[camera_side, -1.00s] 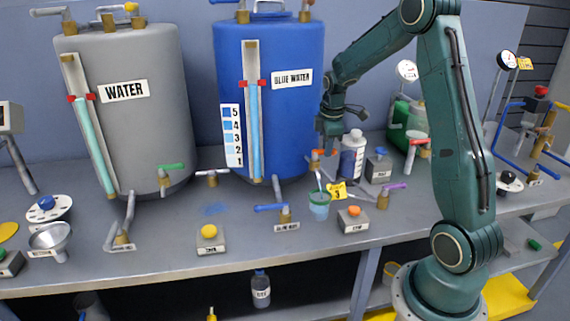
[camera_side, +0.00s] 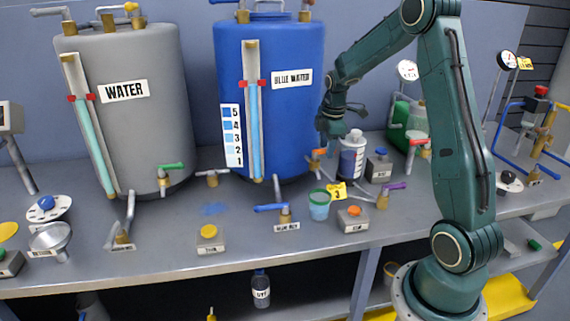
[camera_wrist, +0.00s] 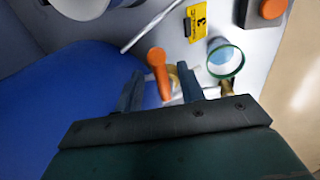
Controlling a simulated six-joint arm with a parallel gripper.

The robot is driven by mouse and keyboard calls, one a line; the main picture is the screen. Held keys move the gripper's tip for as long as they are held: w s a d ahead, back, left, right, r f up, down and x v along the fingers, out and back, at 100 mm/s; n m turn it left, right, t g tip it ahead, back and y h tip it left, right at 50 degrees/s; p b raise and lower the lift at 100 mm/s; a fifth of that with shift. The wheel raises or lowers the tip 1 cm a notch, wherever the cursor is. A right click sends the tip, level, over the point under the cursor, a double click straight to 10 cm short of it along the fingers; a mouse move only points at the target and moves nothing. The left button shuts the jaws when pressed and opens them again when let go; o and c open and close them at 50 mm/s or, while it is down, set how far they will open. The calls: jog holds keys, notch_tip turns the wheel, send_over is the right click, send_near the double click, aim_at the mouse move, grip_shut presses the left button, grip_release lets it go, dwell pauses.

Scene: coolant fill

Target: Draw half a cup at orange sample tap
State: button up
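The orange tap handle (camera_side: 319,153) is at the lower right of the blue water tank (camera_side: 270,110). In the wrist view the handle (camera_wrist: 157,68) lies between my two fingers, with a gap on each side. My gripper (camera_wrist: 160,75) is open and points down over the tap; in the side view it (camera_side: 325,140) is just above the handle. The clear cup (camera_side: 319,207) with a green rim stands upright below and in front of the tap, holding bluish liquid. It also shows in the wrist view (camera_wrist: 225,58). No stream is visible now.
A yellow tag marked 3 (camera_side: 338,191) is beside the cup. A blue-handled tap (camera_side: 283,210) is on the left.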

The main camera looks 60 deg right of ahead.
notch_tip(320, 180, up, 14)
jog(key=s+a, duration=0.1)
jog(key=s, duration=0.1)
jog(key=shift+a+f, duration=0.25)
jog(key=shift+a, duration=0.15)
jog(key=shift+a, duration=0.1)
dwell(0.4)
jog(key=s+a+r+m+t, duration=0.15)
jog(key=s+a, duration=0.25)
jog(key=a, duration=0.4)
jog(key=s+a+r+m+t, duration=0.1)
jog(key=s+a+r+m, duration=0.2)
jog(key=a, duration=0.6)
jog(key=s+a+f+m+t+y, duration=0.1)
jog(key=s+a+f+m, duration=0.3)
jog(key=s+a, duration=0.5)
jog(key=shift+s+a+m+y, duration=0.15)
jog(key=shift+s+m+y, duration=0.2)
jog(key=shift+s, duration=0.85)
jog(key=shift+w+t, duration=0.1)
jog(key=shift+t, duration=0.15)
